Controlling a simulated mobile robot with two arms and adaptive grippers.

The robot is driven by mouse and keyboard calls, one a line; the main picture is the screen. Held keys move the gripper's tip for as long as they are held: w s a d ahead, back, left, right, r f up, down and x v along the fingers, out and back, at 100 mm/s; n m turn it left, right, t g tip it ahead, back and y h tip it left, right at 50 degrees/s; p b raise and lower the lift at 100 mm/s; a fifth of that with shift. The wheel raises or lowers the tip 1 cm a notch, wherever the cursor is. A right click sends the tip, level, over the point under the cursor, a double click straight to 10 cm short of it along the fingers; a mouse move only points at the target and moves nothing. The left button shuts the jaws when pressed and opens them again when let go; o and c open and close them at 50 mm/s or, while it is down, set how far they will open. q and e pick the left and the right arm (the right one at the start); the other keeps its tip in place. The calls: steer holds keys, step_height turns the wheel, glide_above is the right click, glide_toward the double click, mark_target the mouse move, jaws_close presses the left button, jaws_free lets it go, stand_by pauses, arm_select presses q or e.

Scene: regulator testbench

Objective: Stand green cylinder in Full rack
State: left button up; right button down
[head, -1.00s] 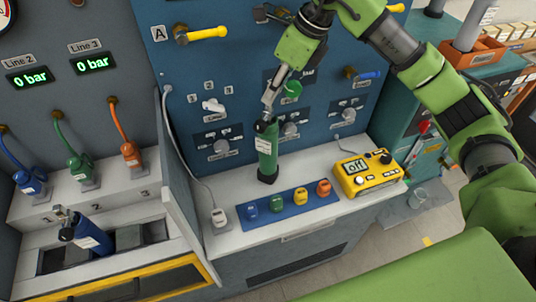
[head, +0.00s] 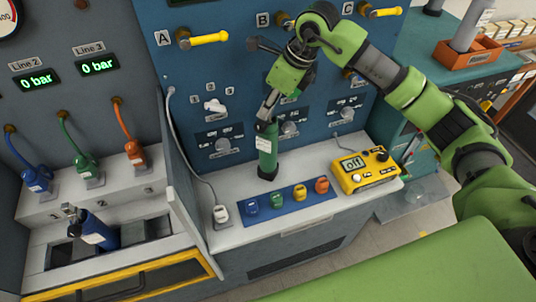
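The green cylinder (head: 267,150) stands upright on the white bench top (head: 225,237), behind the blue mat, with a pale label on its side. My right gripper (head: 267,110) reaches down from above, its fingertips at the cylinder's top. The fingers overlap in this view and hide the valve, so I cannot tell whether they are closed on it. No rack labelled Full is readable. A slotted recess (head: 60,254) at the lower left holds a tilted blue cylinder (head: 100,235). My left gripper is out of view.
A blue mat (head: 264,213) with several small coloured pieces lies in front of the green cylinder. A yellow device (head: 365,171) reading "off" stands to its right. A grey partition (head: 180,165) separates the bench from the left recess. A white handset (head: 221,213) has a hanging cable.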

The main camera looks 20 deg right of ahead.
steer(key=shift+w+r, duration=0.15)
